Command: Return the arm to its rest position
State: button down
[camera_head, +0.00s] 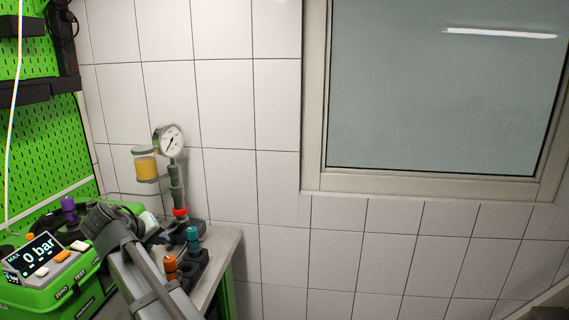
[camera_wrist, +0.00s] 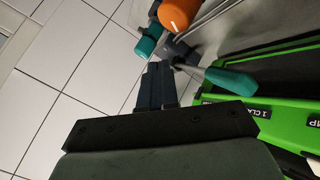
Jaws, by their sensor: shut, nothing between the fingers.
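My gripper (camera_wrist: 158,68) shows in the wrist view as two dark fingers close together, with nothing between them. They point up in the picture, towards the teal and orange knobs, and nothing shows in their grip. In the head view my arm rises from the bottom edge over the left part of the bench, and I cannot make out the fingertips there. The pressure gauge (camera_head: 170,139) stands upright on its stem behind my arm. A jar of yellow fluid (camera_head: 147,165) is left of the stem.
A green test unit (camera_head: 40,262) reading "0 bar" stands at left. A purple knob (camera_head: 68,204), a teal knob (camera_head: 193,235) and an orange knob (camera_head: 170,265) stand near my arm. A teal-handled tool (camera_wrist: 232,80) lies beside a green case (camera_wrist: 290,110). Right of the bench is free.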

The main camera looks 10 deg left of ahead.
jog(key=w+d+f+m+g+h, duration=0.1)
jog(key=w+d+f, duration=0.3)
jog(key=d+f, duration=0.55)
jog(key=w+d+f+m+g+h, duration=0.1)
jog(key=w+d+f, duration=0.4)
jog(key=d+f, duration=0.45)
jog(key=s+d+f+m+g+h, duration=0.1)
jog(key=s+d+f+g, duration=0.2)
jog(key=d+f, duration=0.8)
jog(key=s+d+f+g, duration=0.2)
jog(key=s+d+f, duration=0.1)
jog(key=d+f, duration=0.75)
jog(key=s+d+f+m+g, duration=0.1)
jog(key=s+d+f+g, duration=0.1)
jog(key=s+d+f, duration=0.5)
jog(key=s+d+f+m+g, duration=0.1)
jog(key=s+d+f+g, duration=0.2)
jog(key=s+d+f, duration=0.5)
jog(key=s+d+f+m+g+y, duration=0.1)
jog(key=s+f, duration=0.4)
jog(key=s, duration=0.6)
jog(key=s+d+f+m+g+y, duration=0.2)
jog(key=s+f, duration=0.3)
jog(key=s, duration=0.6)
jog(key=shift+d+m+g+y, duration=0.15)
jog(key=shift+m+g+y, duration=0.3)
jog(key=shift+g, duration=0.25)
